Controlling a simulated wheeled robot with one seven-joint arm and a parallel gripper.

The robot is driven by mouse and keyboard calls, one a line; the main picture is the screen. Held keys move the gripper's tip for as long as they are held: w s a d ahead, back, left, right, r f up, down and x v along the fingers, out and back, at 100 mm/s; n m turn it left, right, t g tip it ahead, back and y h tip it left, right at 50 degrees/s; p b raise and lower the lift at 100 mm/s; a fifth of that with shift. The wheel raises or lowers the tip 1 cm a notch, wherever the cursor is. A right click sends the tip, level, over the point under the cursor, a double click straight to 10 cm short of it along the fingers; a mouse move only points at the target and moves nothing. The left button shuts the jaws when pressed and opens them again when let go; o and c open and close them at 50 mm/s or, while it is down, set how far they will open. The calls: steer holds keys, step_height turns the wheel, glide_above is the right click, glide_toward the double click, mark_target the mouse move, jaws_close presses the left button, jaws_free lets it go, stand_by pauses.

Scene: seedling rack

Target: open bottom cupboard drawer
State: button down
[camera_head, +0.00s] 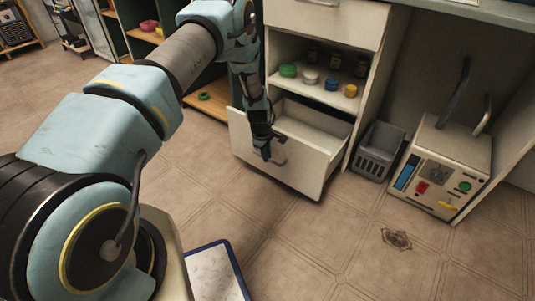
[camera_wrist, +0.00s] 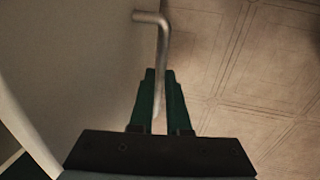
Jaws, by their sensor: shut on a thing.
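The bottom cupboard drawer (camera_head: 290,160) is a white drawer at the foot of the white cupboard (camera_head: 378,70). It stands pulled out, and its empty inside shows in the head view. Its metal bar handle (camera_wrist: 162,50) crosses the upper middle of the wrist view, beside the pale drawer front (camera_wrist: 75,60). My gripper (camera_head: 267,152) is at the drawer front in the head view. In the wrist view its green fingers (camera_wrist: 160,92) are shut on the handle, with the bar running down between them.
A grey basket (camera_head: 377,150) stands on the floor just right of the drawer. A white control box (camera_head: 440,170) stands farther right. Small jars and coloured lids (camera_head: 331,84) sit on the shelf above. Tiled floor (camera_head: 330,235) in front is clear.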

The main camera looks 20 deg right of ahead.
steer(key=c, duration=0.9)
jaws_free()
steer(key=shift+p+v, duration=1.3)
steer(key=shift+v, duration=4.1)
steer(key=shift+d, duration=0.1)
